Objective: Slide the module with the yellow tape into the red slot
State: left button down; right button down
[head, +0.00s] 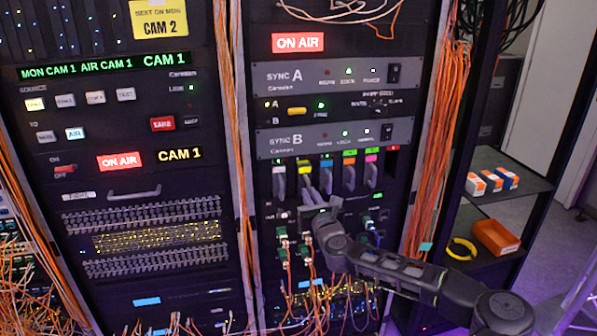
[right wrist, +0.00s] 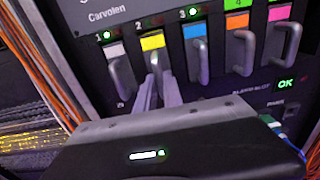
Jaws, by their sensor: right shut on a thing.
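The module with the yellow tape (head: 305,167) sits second from left in the row of modules under the SYNC B panel. It shows in the right wrist view with its yellow tape (right wrist: 152,42) above a grey handle. My right gripper (head: 307,184) comes up from below and is shut on this handle; its fingers (right wrist: 158,88) partly hide the handle's lower end. The red slot (head: 393,160), under a small red mark, is a dark opening at the row's right end. It cannot be made out in the wrist view. My left gripper is not in view.
Neighbouring modules have white, blue (right wrist: 194,30), orange (right wrist: 236,20) and pink (right wrist: 279,13) tape, with protruding handles close by. Green connectors and cables (head: 283,245) hang below. Orange cable bundles (head: 432,150) run down the rack's right side. A shelf (head: 510,180) stands farther right.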

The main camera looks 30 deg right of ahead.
jog(key=shift+v, duration=2)
jog(key=shift+s, duration=0.15)
jog(key=shift+v, duration=2.15)
jog(key=shift+a, duration=0.1)
jog(key=shift+p+v, duration=0.55)
jog(key=shift+v, duration=1.7)
jog(key=shift+s, duration=0.1)
jog(key=shift+v, duration=1.4)
jog(key=shift+a, duration=0.1)
